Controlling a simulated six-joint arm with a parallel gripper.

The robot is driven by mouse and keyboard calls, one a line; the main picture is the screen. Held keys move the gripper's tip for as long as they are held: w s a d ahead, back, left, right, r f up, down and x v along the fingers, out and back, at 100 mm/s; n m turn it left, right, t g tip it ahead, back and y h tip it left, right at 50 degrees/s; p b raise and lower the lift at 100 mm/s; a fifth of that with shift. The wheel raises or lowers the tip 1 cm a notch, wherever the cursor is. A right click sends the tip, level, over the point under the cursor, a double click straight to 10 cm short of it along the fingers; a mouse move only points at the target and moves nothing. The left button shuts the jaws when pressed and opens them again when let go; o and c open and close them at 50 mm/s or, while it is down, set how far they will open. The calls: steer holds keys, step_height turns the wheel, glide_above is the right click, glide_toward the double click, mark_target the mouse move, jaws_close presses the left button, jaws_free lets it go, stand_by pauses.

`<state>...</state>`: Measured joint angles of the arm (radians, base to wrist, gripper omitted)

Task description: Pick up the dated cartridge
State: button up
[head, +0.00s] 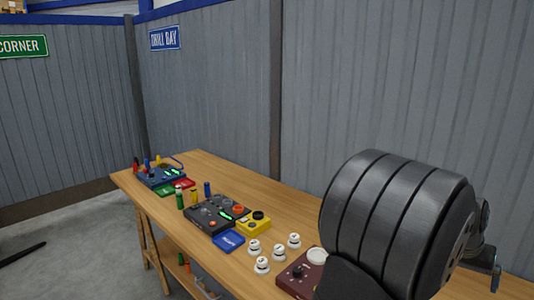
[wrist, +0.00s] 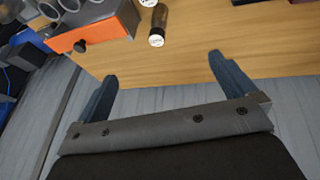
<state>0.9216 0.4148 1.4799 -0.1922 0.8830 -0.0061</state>
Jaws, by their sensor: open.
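A dark brown cylinder with a white marked end (wrist: 157,25) lies or stands on the wooden table in the wrist view. It may be the dated cartridge, but its marking is too small to read. My gripper (wrist: 163,68) is open and empty, its two blue-grey fingers wide apart. The cylinder is beyond the fingertips, roughly in line with the gap between them, and apart from both. In the head view my dark arm covers the right of the table, and I cannot make out this cylinder there.
An orange-fronted box with a dark knob (wrist: 82,46) stands just left of the cylinder. In the head view, several white knob-like pieces (head: 262,264), a maroon box (head: 293,276), a blue tray (head: 229,241), a dark control box (head: 211,214) and a yellow box (head: 254,224) stand along the table.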

steer(key=shift+c, duration=0.4)
steer(key=c, duration=0.8)
steer(key=shift+c, duration=0.2)
step_height(320, 180, down, 7)
steer(key=a+n+h, duration=0.3)
steer(key=n+h, duration=0.1)
steer(key=n, duration=2.6)
steer(key=shift+t, duration=0.3)
steer(key=shift+d+r+x, duration=0.2)
steer(key=shift+x, duration=2.7)
steer(key=shift+d+r+x, duration=0.2)
steer(key=shift+d+x, duration=0.05)
steer(key=shift+x, duration=2.7)
steer(key=shift+d+r+x, duration=0.15)
steer(key=shift+d+x, duration=0.05)
steer(key=shift+x, duration=2.7)
